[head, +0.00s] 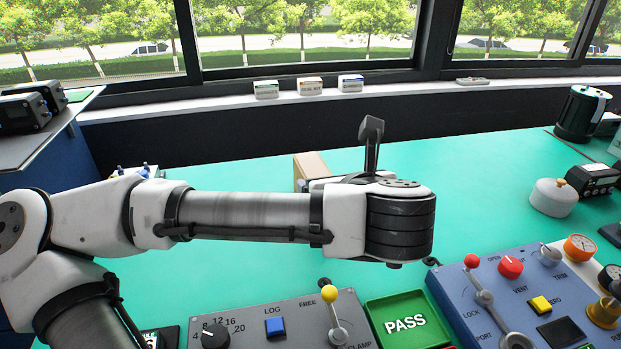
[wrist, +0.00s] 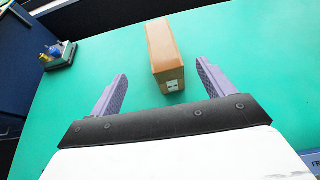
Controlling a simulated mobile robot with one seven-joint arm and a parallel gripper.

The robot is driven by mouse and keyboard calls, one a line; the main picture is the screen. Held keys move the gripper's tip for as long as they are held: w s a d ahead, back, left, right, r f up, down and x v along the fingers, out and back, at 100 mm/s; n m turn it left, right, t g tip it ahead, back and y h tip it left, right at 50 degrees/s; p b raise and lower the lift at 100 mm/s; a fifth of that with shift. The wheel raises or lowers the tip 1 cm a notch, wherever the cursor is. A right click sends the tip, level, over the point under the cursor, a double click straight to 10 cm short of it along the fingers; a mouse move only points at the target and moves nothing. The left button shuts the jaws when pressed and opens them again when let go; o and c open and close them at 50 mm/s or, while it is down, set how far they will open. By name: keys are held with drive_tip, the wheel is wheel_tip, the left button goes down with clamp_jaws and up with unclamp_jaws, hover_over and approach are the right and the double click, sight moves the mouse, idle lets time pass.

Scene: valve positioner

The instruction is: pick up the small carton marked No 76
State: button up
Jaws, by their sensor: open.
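A brown carton (wrist: 163,48) stands on the green bench top in the wrist view, with a small white label on its near face that is too small to read. In the head view the carton (head: 311,166) shows just behind my forearm, which hides its lower part. My gripper (wrist: 162,72) is open and empty, its two lilac fingers spread wide. The carton lies ahead of and between the finger lines, its near end around the fingertips; I cannot tell the height gap. My fingers are hidden in the head view.
Three small boxes, green-marked (head: 266,89), tan-marked (head: 310,86) and blue-marked (head: 350,83), stand on the window sill. A control panel (head: 270,322), a green PASS tray (head: 405,322) and a blue valve panel (head: 520,300) line the front. A white pot (head: 553,198) stands right. Bench around the carton is clear.

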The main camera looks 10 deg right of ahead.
drive_tip(key=p, duration=1.1)
approach(316, 172)
drive_tip(key=x, duration=0.3)
drive_tip(key=shift+w+a+f, duration=0.15)
drive_tip(key=shift+w, duration=0.2)
drive_tip(key=shift+p+x, duration=0.35)
drive_tip(key=shift+x, duration=2.3)
drive_tip(key=shift+c, duration=0.4)
drive_tip(key=c, duration=1.6)
